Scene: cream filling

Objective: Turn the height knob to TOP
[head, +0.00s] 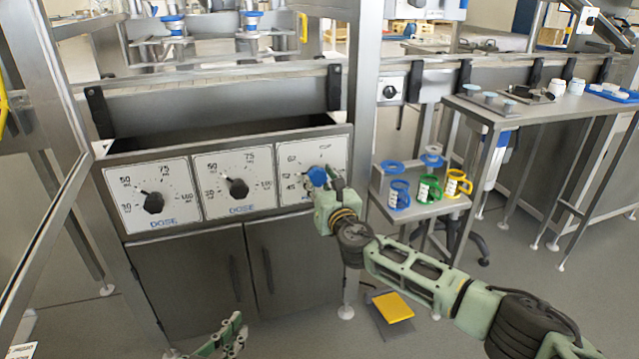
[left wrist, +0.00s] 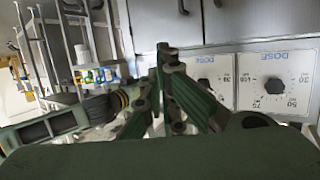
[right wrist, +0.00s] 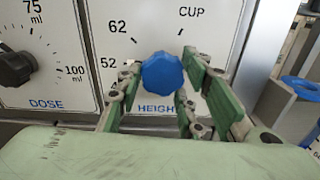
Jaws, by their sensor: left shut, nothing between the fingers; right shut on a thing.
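The blue height knob (head: 317,176) sits on the rightmost of three white dial panels in the head view. In the right wrist view the same knob (right wrist: 162,72) is above the word HEIGHT, with 62, 52 and CUP printed around it. I see no TOP label, and cannot tell where the knob points. My right gripper (right wrist: 160,88) has its fingers on either side of the knob and is shut on it; it hides part of the panel. My left gripper (head: 236,334) is shut and empty, low in front of the cabinet doors; its fingers also show in the left wrist view (left wrist: 165,62).
Two black DOSE knobs (head: 153,202) (head: 238,188) are on the panels to the left. A small shelf (head: 428,210) with blue, green and yellow ring holders stands right of the machine. A steel post (head: 362,90) rises just right of the height panel.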

